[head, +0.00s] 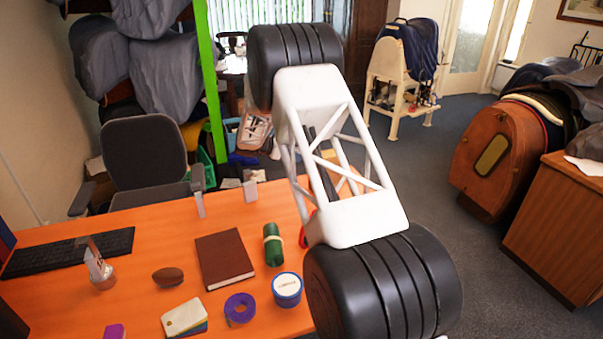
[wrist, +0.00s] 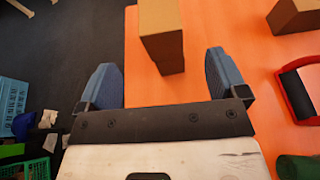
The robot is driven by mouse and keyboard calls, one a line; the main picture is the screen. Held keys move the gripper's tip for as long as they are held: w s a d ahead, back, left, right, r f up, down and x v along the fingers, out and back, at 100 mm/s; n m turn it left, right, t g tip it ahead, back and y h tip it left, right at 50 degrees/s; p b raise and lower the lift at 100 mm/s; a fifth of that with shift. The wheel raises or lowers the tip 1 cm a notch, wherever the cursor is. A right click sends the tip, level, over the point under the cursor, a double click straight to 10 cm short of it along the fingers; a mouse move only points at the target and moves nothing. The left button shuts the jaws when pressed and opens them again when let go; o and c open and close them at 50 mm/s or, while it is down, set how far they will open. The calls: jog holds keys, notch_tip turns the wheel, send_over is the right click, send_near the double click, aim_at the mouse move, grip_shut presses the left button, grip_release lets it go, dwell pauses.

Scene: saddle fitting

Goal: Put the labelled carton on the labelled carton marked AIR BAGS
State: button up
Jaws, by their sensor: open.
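In the wrist view my gripper (wrist: 160,62) is open, with its two blue fingers spread apart. A brown carton (wrist: 162,30) stands on the orange desk, ahead of and between the fingers. I see no finger closed on it, and its far end is cut off by the frame's top. A second brown carton (wrist: 296,14) is at the top right corner, partly cut off. No label or AIR BAGS marking shows on either, so I cannot tell which is which. In the head view my arm covers that part of the desk, and my gripper is hidden.
The orange desk (head: 145,225) holds a brown book (head: 224,260), green roll (head: 272,245), blue-white tub (head: 287,289), purple tape (head: 239,308) and keyboard (head: 70,251). A red-and-black item (wrist: 299,92) lies right of my gripper. The desk edge is close on the left.

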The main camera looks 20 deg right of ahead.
jog(key=s+a+r+m+y, duration=0.25)
jog(key=s+r, duration=0.35)
jog(key=s, duration=0.5)
jog(key=s+a+r+m+y, duration=0.2)
jog(key=s+r+m, duration=0.2)
jog(key=s+r, duration=0.5)
jog(key=s+a+r+m+y, duration=0.2)
jog(key=s+r+m+y, duration=0.15)
jog(key=s, duration=0.95)
jog(key=s+a+m+t+y, duration=0.1)
jog(key=s+a+m, duration=0.1)
jog(key=s, duration=0.9)
jog(key=s+a+m+y, duration=0.2)
jog(key=s+a+m, duration=0.1)
jog(key=s, duration=0.8)
jog(key=s+a+m+t+y, duration=0.1)
jog(key=s+a+m+y, duration=0.1)
jog(key=s, duration=0.9)
jog(key=shift+s+a+f+m+t, duration=0.2)
jog(key=shift+a+f+m+t, duration=0.1)
jog(key=shift+a+m, duration=0.4)
